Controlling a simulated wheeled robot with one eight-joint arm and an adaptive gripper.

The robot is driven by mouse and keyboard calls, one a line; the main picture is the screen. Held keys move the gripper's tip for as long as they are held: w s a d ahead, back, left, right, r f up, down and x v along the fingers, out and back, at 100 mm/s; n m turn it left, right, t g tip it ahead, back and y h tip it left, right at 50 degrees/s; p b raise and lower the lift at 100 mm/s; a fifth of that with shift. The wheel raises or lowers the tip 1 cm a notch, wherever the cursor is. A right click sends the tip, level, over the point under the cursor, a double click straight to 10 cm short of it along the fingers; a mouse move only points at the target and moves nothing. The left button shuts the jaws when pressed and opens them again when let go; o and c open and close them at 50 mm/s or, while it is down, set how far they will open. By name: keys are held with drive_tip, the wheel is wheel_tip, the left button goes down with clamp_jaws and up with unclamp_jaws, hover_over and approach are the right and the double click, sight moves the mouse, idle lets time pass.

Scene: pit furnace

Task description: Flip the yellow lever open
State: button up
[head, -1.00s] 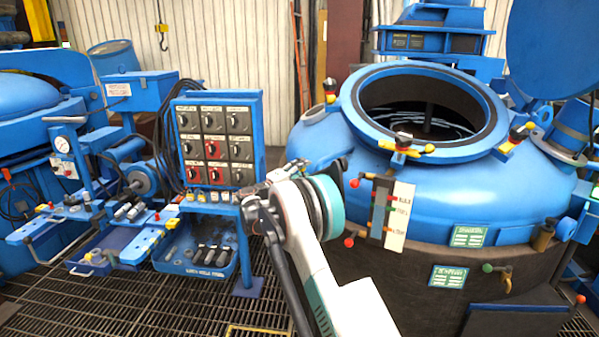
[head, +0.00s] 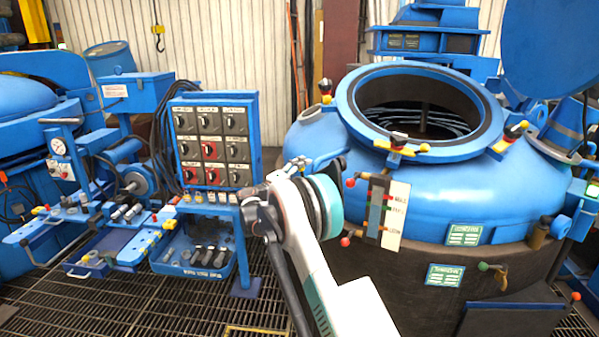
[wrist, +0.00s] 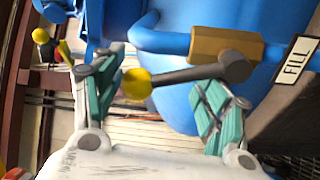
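In the wrist view, a lever with a yellow ball knob (wrist: 137,84) and a dark grey rod runs across the space between my fingers. Its rod joins a round grey pivot beside a brass-coloured valve body (wrist: 212,44), near a white "FILL" label (wrist: 298,60). My gripper (wrist: 162,102) is open, with green pads spread to either side. The knob is close to the left pad; contact is unclear. In the head view, my arm hides this lever, and the fingers are mostly hidden beside the blue vessel (head: 460,190).
A blue pipe (wrist: 148,32) and the vessel wall lie close ahead. Another yellow knob (wrist: 40,36) shows at upper left in the wrist view. A switch panel (head: 212,140) stands left of my arm in the head view. Small coloured levers sit on the vessel's front gauge plate (head: 394,215).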

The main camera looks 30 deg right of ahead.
drive_tip(key=shift+w+a+r, duration=0.1)
drive_tip(key=shift+w+a, duration=0.05)
drive_tip(key=shift+a, duration=0.05)
drive_tip(key=shift+a, duration=0.1)
drive_tip(key=shift+a, duration=0.3)
drive_tip(key=v, duration=1.1)
